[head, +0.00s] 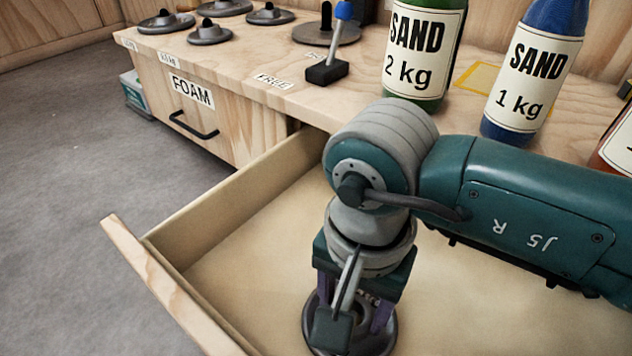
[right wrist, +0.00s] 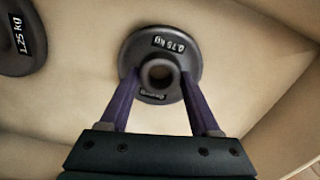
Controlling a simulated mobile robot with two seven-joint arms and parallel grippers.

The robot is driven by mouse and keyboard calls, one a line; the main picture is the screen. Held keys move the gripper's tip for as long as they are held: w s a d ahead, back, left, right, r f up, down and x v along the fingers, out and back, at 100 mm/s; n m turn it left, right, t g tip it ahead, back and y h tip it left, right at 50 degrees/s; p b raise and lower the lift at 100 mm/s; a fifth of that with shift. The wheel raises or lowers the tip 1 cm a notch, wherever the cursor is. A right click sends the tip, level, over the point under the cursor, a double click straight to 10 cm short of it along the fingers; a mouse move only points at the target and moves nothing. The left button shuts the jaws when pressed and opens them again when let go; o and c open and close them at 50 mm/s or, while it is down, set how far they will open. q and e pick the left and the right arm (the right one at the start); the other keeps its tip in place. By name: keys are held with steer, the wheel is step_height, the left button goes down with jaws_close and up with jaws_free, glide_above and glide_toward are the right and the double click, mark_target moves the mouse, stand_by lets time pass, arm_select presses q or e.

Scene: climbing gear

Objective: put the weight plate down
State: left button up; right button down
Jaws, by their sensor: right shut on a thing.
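In the head view the plate (head: 383,338) is partly hidden behind my right gripper (head: 350,316). The purple fingers of the gripper, also in the right wrist view (right wrist: 160,82), are shut on the hub of the plate. The plate is inside the open drawer, at or close above its floor (head: 265,245); I cannot tell whether it touches. My left gripper is not in view.
A 1.25 kg plate (right wrist: 14,48) lies in the drawer at the left of the right wrist view. Several plates (head: 210,33) stand on the worktop.

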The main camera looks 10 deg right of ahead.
steer(key=shift+c, duration=0.6)
jaws_free()
